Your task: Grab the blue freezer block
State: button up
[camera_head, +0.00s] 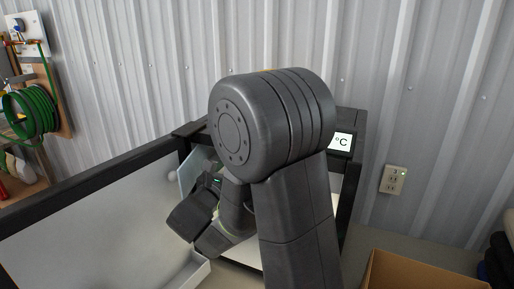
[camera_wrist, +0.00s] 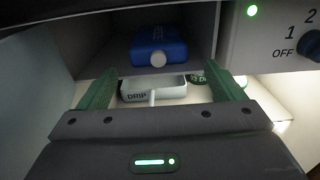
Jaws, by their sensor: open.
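The blue freezer block (camera_wrist: 158,46) lies in a dark compartment in the wrist view, with a round white cap facing me. My gripper (camera_wrist: 162,74) is open, with its green fingers spread wide. The block is ahead of the fingertips, roughly centred between them, and nothing is held. In the head view my arm reaches into the open fridge, and the arm hides the block and the fingertips.
A white drip tray (camera_wrist: 152,89) marked DRIP sits between my fingers, below the compartment. A control dial (camera_wrist: 311,44) is at the right. The open fridge door (camera_head: 100,225) stands at the left, and a cardboard box (camera_head: 415,273) is at the lower right.

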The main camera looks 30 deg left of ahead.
jog(key=shift+w+a+f+p, duration=0.1)
jog(key=shift+w+a+p, duration=0.2)
jog(key=shift+w, duration=1.15)
jog(key=shift+w+a+f+p, duration=0.1)
jog(key=shift+w+p, duration=0.35)
jog(key=shift+w, duration=1)
jog(key=shift+w+a+f+p, duration=0.15)
jog(key=shift+w+p, duration=0.2)
jog(key=shift+w, duration=1.1)
jog(key=shift+r, duration=0.15)
jog(key=c, duration=1)
